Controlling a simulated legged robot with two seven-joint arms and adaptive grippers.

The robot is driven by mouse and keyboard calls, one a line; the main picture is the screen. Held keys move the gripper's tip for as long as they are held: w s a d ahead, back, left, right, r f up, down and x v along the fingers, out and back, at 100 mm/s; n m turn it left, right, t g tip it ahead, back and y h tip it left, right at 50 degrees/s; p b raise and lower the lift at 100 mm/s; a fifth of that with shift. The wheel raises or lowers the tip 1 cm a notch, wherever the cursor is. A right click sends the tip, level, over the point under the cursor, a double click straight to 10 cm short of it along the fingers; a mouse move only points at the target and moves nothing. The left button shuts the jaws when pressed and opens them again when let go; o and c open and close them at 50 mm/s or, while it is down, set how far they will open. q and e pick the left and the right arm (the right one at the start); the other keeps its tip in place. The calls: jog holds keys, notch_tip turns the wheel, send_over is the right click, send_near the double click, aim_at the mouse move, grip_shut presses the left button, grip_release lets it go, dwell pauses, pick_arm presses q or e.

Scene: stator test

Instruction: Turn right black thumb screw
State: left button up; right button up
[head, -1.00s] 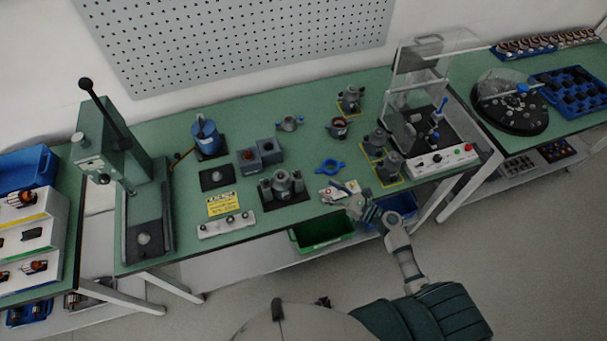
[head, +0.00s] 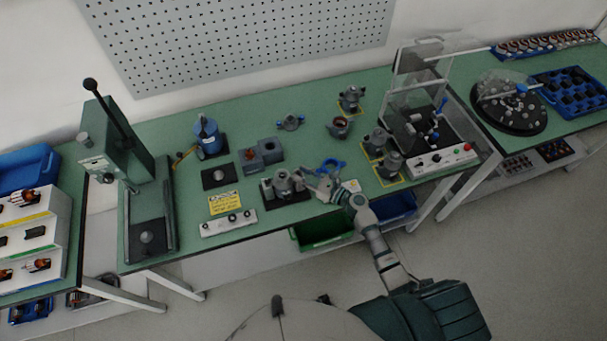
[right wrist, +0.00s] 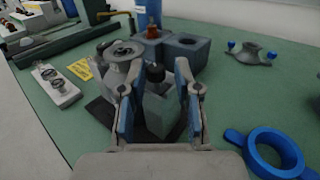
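The right black thumb screw (right wrist: 155,73) stands on top of a grey block (right wrist: 160,112) in the right wrist view. A grey round housing (right wrist: 122,57) sits just left of it, on a dark base plate (right wrist: 100,112). In the head view this housing (head: 283,181) is near the bench's front; the screw is too small to tell there. My right gripper (right wrist: 155,85) is open, with its blue-padded fingers on either side of the screw and block. Contact cannot be told. In the head view my right gripper (head: 317,179) is at the fixture's right side. My left gripper is not in view.
A blue ring with handles (head: 331,166) lies right behind my gripper; it also shows in the right wrist view (right wrist: 272,152). Grey blocks (head: 261,155) stand behind the fixture. A white strip with knobs (head: 229,223) lies at left.

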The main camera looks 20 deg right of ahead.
jog(key=shift+a, duration=0.15)
grip_shut()
jog(key=shift+s+a+r, duration=0.1)
jog(key=shift+a, duration=0.15)
jog(key=shift+s+a+r+m+t+h+p, duration=0.1)
jog(key=shift+r+m+t+h+p, duration=0.05)
jog(key=shift+m+t+h+p, duration=0.95)
jog(key=shift+m+t+h, duration=0.3)
jog(key=shift+h, duration=0.6)
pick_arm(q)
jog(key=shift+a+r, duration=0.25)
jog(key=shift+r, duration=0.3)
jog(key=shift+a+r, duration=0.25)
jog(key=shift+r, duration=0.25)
pick_arm(e)
jog(key=shift+o, duration=2.4)
grip_release()
jog(key=shift+f, duration=0.2)
